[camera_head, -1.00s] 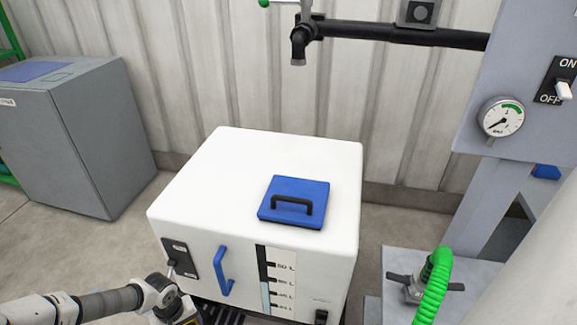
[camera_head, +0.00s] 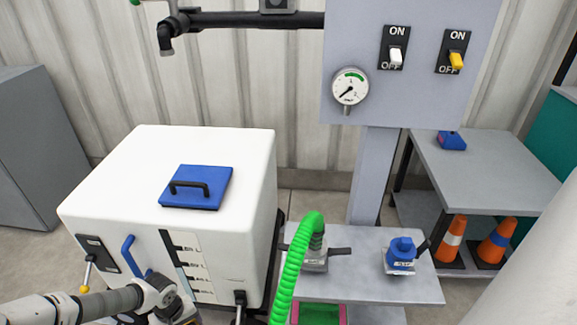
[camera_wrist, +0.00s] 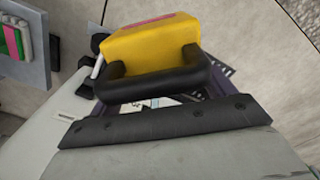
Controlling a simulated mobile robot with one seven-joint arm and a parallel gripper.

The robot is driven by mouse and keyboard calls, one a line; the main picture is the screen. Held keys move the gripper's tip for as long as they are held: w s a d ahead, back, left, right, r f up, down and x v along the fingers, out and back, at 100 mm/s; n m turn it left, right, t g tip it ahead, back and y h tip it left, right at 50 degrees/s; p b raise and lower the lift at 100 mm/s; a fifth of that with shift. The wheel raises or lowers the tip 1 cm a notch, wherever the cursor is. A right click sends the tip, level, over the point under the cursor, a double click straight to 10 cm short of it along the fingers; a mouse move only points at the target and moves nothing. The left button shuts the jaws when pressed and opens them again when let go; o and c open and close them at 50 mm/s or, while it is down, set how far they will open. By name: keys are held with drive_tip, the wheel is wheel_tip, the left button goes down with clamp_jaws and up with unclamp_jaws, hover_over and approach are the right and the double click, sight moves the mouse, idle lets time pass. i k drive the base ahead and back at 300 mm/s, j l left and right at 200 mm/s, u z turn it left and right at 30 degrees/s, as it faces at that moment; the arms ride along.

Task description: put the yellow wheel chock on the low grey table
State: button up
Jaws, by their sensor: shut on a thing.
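The yellow wheel chock (camera_wrist: 150,45) fills the upper middle of the wrist view, with a black handle-like bar on its near side and a pink patch on top. My gripper (camera_wrist: 153,92) is shut on it; the exact contact of the fingers is hard to make out. In the head view my wrist shows at the bottom left, in front of the white tank, and the chock is mostly out of the picture. A low grey table (camera_head: 485,165) stands at the right of the head view. A small blue object (camera_head: 451,140) lies near its back left edge; the rest of its top is bare.
The white tank (camera_head: 120,160) with a blue lid (camera_head: 197,186) stands at the left. A grey bench (camera_head: 345,285) with a green hose (camera_head: 292,265) and a blue valve (camera_head: 401,253) lies between tank and table. Orange cones (camera_head: 452,240) stand under the table. A switch panel (camera_head: 365,30) rises behind the bench.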

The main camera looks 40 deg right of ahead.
sight(530, 185)
drive_tip(key=k+l+z, duration=0.15)
drive_tip(key=k+l, duration=0.15)
drive_tip(key=k+l+z, duration=0.35)
drive_tip(key=l, duration=0.4)
drive_tip(key=k, duration=0.1)
